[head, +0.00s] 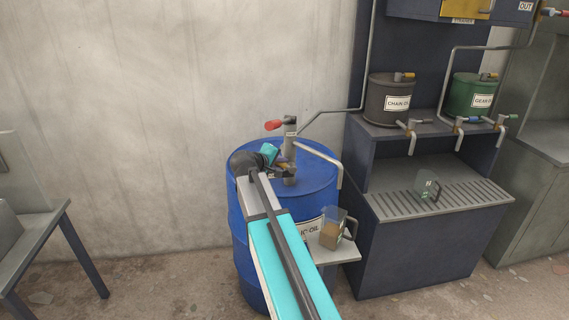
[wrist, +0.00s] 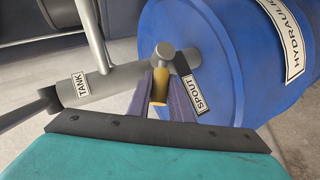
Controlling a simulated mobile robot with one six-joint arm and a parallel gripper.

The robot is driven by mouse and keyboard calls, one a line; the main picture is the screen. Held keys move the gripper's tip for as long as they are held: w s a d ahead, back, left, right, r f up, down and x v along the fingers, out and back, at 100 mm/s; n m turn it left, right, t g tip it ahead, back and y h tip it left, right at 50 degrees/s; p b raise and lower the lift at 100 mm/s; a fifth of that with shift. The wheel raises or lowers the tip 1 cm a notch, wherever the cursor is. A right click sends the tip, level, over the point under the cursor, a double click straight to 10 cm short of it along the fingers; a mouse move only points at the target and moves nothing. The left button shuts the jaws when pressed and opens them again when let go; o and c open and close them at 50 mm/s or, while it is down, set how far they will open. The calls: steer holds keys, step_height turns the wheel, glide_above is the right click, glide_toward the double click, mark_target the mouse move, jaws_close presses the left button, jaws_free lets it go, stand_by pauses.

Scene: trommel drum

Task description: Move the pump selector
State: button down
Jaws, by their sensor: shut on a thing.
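The pump (head: 290,153) stands upright on top of a blue drum (head: 317,176), with a red-tipped handle (head: 273,125) and a spout pipe (head: 322,157) bending down to the right. The pump selector (wrist: 160,86) is a small brass-coloured lever on a round grey pivot. In the wrist view a TANK label (wrist: 79,85) is on its left and a SPOUT label (wrist: 197,96) on its right. My gripper (wrist: 161,97) is shut on the selector, one finger on each side. In the head view my gripper (head: 279,163) is at the pump's body, and the selector is mostly hidden.
A measuring jug (head: 332,232) with brownish contents stands on a small shelf (head: 345,252) by the drum. To the right, a dark bench (head: 420,243) holds chain oil (head: 389,100) and gear oil (head: 471,96) tanks. A pipe (head: 345,110) runs from the pump up the wall.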

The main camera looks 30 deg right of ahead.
steer(key=shift+s+d, duration=0.15)
steer(key=shift+d, duration=0.15)
steer(key=c, duration=1.6)
jaws_free()
steer(key=shift+a, duration=0.15)
steer(key=shift+a, duration=0.1)
